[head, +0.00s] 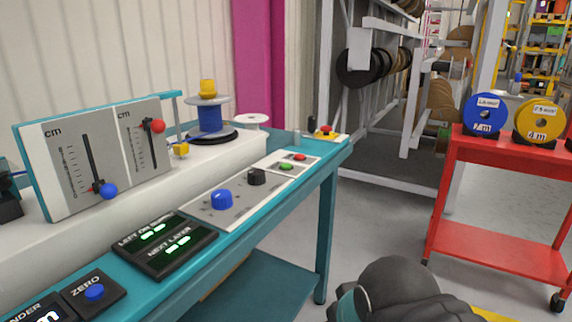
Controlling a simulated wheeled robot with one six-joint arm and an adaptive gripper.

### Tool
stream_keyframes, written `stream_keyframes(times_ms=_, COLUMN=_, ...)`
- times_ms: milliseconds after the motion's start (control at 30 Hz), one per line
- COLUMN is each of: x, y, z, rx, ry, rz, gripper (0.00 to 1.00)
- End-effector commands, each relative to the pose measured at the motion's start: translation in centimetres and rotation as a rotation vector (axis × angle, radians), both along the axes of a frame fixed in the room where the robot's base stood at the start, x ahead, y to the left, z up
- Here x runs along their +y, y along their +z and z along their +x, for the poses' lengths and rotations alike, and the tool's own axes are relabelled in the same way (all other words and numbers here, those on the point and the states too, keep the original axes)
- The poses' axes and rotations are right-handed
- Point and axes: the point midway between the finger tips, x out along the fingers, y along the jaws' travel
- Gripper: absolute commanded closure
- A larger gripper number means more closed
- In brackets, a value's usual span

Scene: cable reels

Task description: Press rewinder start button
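A small light panel (281,174) lies on the teal bench near its right end. It carries a green button (287,167) and, just behind it, a red button (300,157). I cannot read any label beside them, and nothing covers them. The rewinder, with a blue spool (210,118) under a yellow cap, stands behind the panel to the left. A dark grey part of my arm shows at the bottom, right of the bench and apart from the buttons. My gripper's fingers are not in view.
The teal bench (332,162) also carries a blue knob (222,198), a black knob (257,177), a counter display (166,245) and a blue ZERO button (94,292). A red cart (490,150) with reels stands right. Grey floor (385,215) lies between.

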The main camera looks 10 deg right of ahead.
Motion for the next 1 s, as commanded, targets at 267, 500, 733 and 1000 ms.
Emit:
stream_keyframes(times_ms=267, x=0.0, y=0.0, z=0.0, rx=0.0, ry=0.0, rz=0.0, gripper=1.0)
stream_keyframes(times_ms=500, x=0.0, y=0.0, z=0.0, rx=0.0, ry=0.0, rz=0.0, gripper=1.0)
stream_keyframes(times_ms=733, x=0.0, y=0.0, z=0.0, rx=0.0, ry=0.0, rz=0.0, gripper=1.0)
stream_keyframes(times_ms=1000, x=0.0, y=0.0, z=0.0, rx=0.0, ry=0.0, rz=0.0, gripper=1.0)
